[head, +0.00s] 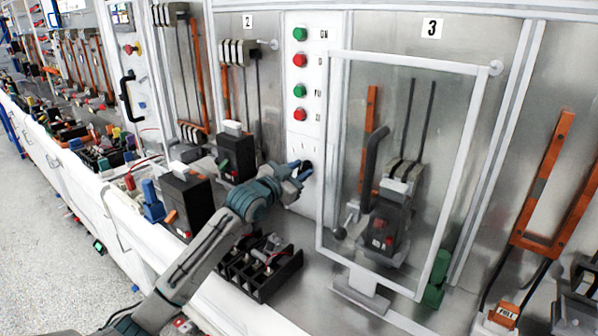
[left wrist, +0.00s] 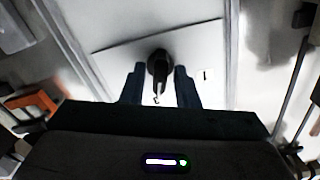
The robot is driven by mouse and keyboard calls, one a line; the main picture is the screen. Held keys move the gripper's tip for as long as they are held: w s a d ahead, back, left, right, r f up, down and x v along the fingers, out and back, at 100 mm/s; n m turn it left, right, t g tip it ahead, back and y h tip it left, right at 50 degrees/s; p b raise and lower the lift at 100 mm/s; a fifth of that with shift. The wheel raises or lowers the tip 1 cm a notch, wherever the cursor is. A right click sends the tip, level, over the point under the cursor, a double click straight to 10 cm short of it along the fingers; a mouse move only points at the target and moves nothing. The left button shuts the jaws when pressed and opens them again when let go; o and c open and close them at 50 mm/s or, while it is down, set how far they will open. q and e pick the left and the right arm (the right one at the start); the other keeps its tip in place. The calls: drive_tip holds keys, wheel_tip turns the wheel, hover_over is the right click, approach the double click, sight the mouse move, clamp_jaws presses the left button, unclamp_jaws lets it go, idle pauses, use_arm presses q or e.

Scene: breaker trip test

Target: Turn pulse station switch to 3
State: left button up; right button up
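The pulse station switch is a black rotary knob (head: 307,167) low on the white control panel (head: 303,135), left of the bay marked 3. My left gripper (head: 297,172) is at the panel front with its blue-grey fingers pointing at the knob. In the left wrist view, the knob (left wrist: 158,65) sits between the two fingers (left wrist: 159,85), with a narrow light gap showing beside it, so the fingers look open around it. The knob's pointer direction is too small to read. My right gripper is out of view.
Green and red buttons (head: 300,89) line the panel above the knob. A clear framed door (head: 443,190) covers bay 3 and its black breaker. A black tray (head: 262,268) and loose breakers (head: 187,196) stand on the white bench below and left of my arm.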

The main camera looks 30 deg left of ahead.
use_arm(q)
drive_tip(key=shift+o, duration=0.3)
drive_tip(key=shift+s+f, duration=0.1)
drive_tip(key=shift+s, duration=0.15)
drive_tip(key=s+b, duration=0.4)
drive_tip(key=s, duration=0.6)
drive_tip(key=shift+a, duration=0.4)
drive_tip(key=shift+s+r, duration=0.1)
drive_tip(key=shift+r, duration=0.1)
